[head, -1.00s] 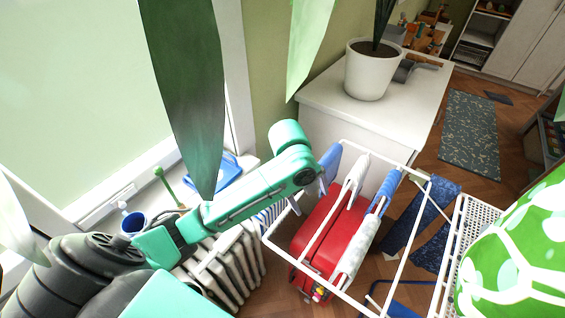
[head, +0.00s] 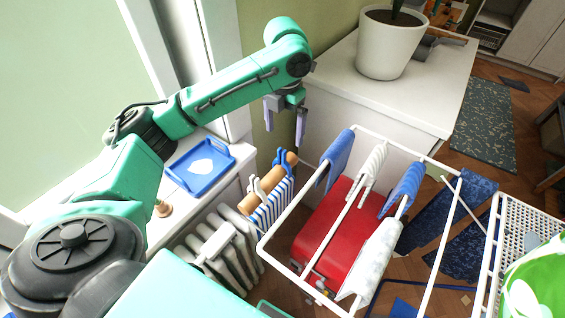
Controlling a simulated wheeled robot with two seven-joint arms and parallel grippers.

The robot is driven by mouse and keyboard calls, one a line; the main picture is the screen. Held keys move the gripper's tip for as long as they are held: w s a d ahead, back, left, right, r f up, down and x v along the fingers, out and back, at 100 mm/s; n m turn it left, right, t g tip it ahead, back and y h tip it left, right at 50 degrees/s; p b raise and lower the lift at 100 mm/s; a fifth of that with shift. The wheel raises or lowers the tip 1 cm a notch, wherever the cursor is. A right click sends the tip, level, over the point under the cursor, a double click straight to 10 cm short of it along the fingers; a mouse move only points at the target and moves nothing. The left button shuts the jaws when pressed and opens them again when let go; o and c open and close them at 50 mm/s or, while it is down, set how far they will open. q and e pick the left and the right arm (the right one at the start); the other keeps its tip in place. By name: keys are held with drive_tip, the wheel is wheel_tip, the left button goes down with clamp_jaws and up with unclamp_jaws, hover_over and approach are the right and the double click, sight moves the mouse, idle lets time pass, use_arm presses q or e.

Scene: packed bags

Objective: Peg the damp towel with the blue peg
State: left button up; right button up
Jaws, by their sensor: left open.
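My left gripper (head: 285,125) is open and empty, its two fingers pointing down above the gap between the window sill and the white cabinet. Below it, a blue-and-white striped towel (head: 268,206) hangs over a wooden rail (head: 265,188) beside the radiator. Small blue shapes at the rail, one near its far end (head: 281,157), look like pegs or brackets; I cannot tell which. I cannot tell which towel is damp. My right gripper is not in view.
A red case (head: 335,230) stands under the rack. A blue tray (head: 185,182) with a white piece in it lies on the sill. A white plant pot (head: 390,45) stands on the cabinet (head: 350,85).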

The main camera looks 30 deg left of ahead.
sight(282, 160)
use_arm(q)
drive_tip(key=f+p, duration=0.1)
drive_tip(key=f, duration=0.2)
drive_tip(key=f+p, duration=0.1)
drive_tip(key=f, duration=0.3)
drive_tip(key=s+f, duration=0.1)
drive_tip(key=f, duration=0.3)
drive_tip(key=shift+a+f+p, duration=0.1)
drive_tip(key=shift+p, duration=0.3)
drive_tip(key=shift+f, duration=0.45)
drive_tip(key=c, duration=1.5)
drive_tip(key=shift+o, duration=0.2)
